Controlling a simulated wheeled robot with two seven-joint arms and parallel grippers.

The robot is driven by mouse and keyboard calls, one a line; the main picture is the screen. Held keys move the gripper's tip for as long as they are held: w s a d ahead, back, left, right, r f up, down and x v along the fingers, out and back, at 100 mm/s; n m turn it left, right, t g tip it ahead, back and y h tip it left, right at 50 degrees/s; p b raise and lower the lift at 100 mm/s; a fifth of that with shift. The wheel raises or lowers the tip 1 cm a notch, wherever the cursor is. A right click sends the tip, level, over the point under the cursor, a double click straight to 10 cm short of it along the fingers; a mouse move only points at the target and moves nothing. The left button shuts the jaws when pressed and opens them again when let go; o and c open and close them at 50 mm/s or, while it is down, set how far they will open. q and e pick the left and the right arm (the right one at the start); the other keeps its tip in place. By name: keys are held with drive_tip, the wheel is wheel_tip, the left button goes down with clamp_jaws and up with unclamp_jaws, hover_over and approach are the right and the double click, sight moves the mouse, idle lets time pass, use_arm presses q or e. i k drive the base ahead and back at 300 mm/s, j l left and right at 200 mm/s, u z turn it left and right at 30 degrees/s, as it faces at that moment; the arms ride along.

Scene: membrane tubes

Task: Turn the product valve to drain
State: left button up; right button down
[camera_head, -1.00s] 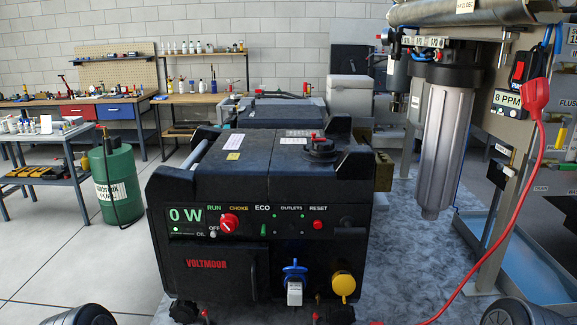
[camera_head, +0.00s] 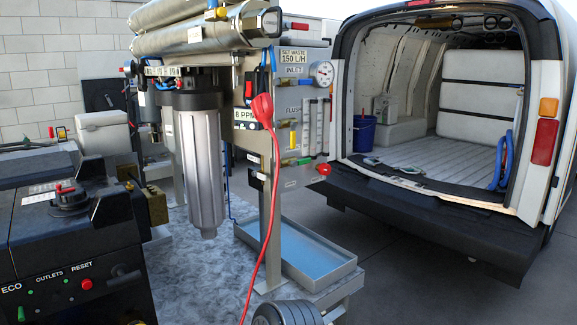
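The membrane unit's grey panel (camera_head: 285,95) stands in the middle, angled to the right. It carries labels reading "SET WASTE 150 L/H", "INLET", "FLUSH" and "8 PPM", and a round gauge (camera_head: 322,73). Small valve handles show on it: a yellow one (camera_head: 293,137), a red one (camera_head: 323,169) and small green ones. I cannot tell which is the product valve; its label and any "drain" mark are too small to read. A red plug (camera_head: 262,108) with a red cable hangs at the panel's left edge.
A black generator (camera_head: 75,240) stands at the left. A grey filter housing (camera_head: 202,165) hangs left of the panel. A blue tray (camera_head: 295,255) lies low under the panel. An open white van (camera_head: 540,190) stands at the right. Grey floor before its bumper is clear.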

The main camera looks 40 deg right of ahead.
sight(301, 161)
drive_tip(key=z, duration=1.45)
drive_tip(key=i+j, duration=0.15)
drive_tip(key=i, duration=0.55)
drive_tip(key=u, duration=1.5)
drive_tip(key=k+l, duration=0.3)
drive_tip(key=l, duration=0.15)
